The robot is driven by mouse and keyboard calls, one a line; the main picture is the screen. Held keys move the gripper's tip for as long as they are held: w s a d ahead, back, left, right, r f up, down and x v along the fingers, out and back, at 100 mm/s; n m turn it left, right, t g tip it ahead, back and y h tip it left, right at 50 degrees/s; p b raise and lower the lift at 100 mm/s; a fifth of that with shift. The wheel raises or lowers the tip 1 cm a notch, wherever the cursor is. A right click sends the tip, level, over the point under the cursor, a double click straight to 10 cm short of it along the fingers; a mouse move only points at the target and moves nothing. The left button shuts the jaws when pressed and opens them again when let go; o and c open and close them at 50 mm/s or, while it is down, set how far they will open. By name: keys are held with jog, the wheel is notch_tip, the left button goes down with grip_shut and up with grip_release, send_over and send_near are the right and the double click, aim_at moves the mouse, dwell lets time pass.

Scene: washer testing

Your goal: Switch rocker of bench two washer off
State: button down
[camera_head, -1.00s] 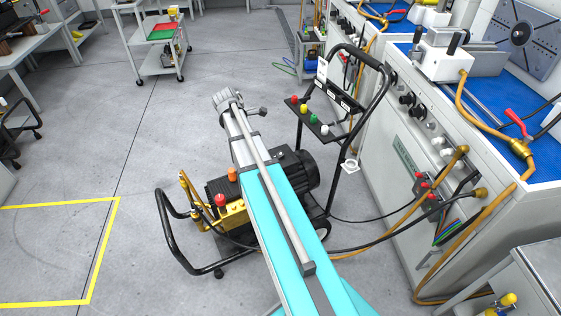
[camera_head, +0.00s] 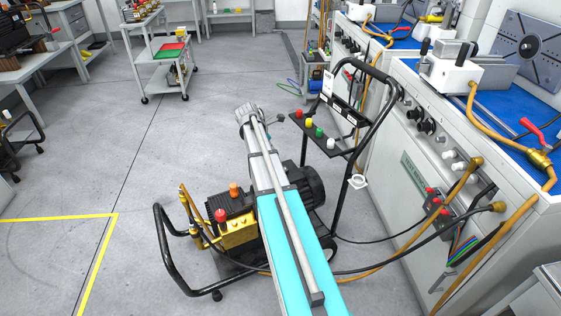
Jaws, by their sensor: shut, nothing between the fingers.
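A wheeled pressure washer stands on the floor beside the near test bench, with a black motor (camera_head: 308,190), a yellow pump (camera_head: 238,236) and a black handle frame (camera_head: 372,118). Its tilted control panel (camera_head: 327,142) carries red, yellow, green and white knobs. A dark box with small pale labels (camera_head: 343,108) sits above the panel. I cannot make out a rocker or its position, nor which bench number this is. My turquoise and grey arm reaches over the washer.
The near bench (camera_head: 413,175) with a blue top stands at the right, with hoses and cables running to the washer. Another blue-topped bench (camera_head: 378,40) is behind it. A grey trolley (camera_head: 165,70) stands at the back left.

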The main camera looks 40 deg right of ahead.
jog(key=shift+f, duration=0.15)
jog(key=b+x, duration=1.2)
jog(key=x, duration=0.1)
jog(key=shift+d+f, duration=0.25)
dwell(0.3)
dwell(0.3)
jog(key=shift+w, duration=0.1)
